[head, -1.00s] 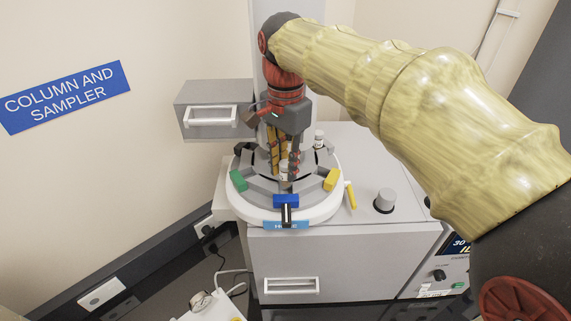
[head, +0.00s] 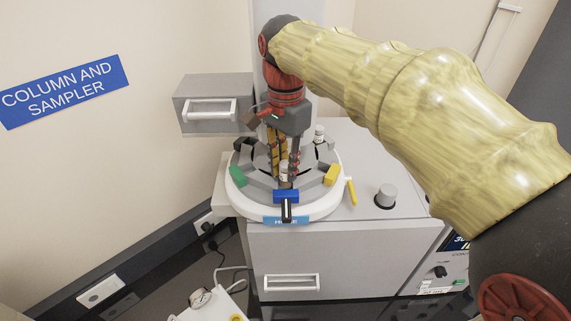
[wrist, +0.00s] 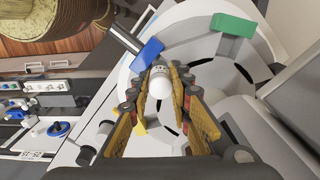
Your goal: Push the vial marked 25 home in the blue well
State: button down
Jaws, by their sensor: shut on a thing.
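A small white-capped vial (wrist: 158,84) is between the fingers of my gripper (wrist: 160,92) in the wrist view, beside the blue block (wrist: 148,52) of the round carousel. In the head view the vial (head: 284,171) shows just behind the blue block (head: 286,196), at the inner end of its well. My gripper (head: 284,168) points down over the carousel, shut on the vial. The vial looks upright. The number on it is too small to read, and how deep it sits is hidden by the fingers.
The white carousel rim (head: 240,207) carries a green block (head: 237,175) and a yellow block (head: 331,176). Another vial (head: 319,133) stands at the back right. A grey drawer box (head: 215,103) sticks out at the left.

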aim_at(286, 164)
jog(key=shift+f+b, duration=0.5)
jog(key=shift+f, duration=0.45)
jog(key=c, duration=1.7)
grip_release()
jog(key=shift+o, duration=0.8)
jog(key=shift+r, duration=0.1)
notch_tip(286, 164, up, 12)
jog(key=shift+f, duration=0.1)
